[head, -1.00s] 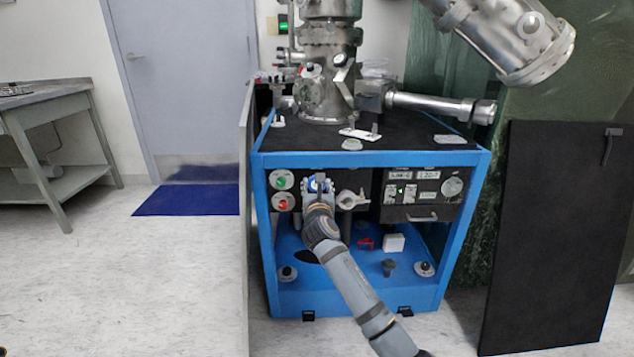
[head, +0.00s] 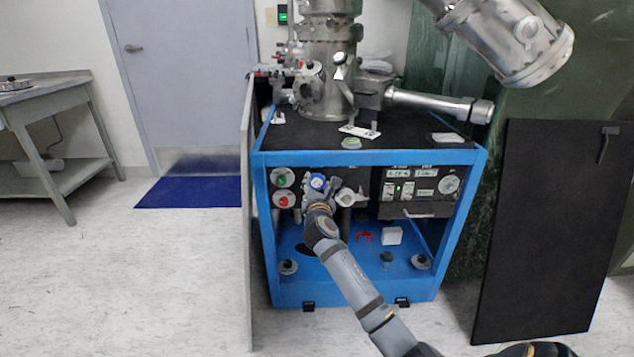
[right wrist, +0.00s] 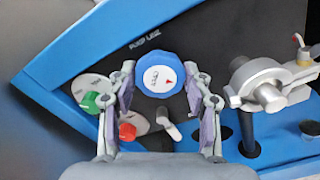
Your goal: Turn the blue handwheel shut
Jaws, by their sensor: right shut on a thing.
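The blue handwheel (head: 317,181), round with a white face, sits on the dark front panel of the blue-framed vacuum cabinet (head: 262,235). In the right wrist view the handwheel (right wrist: 158,72) lies between the fingertips of my right gripper (right wrist: 161,80), with a small red mark on its white face. My right gripper (head: 322,187) is at the panel in the head view, shut on the handwheel, one finger at each side of its rim. My left gripper is not in view.
A green knob (right wrist: 92,101) and a red knob (right wrist: 127,131) sit close to the left finger. A metal valve fitting (right wrist: 265,88) stands out to the right. A dark detached panel (head: 548,230) stands at the right of the cabinet.

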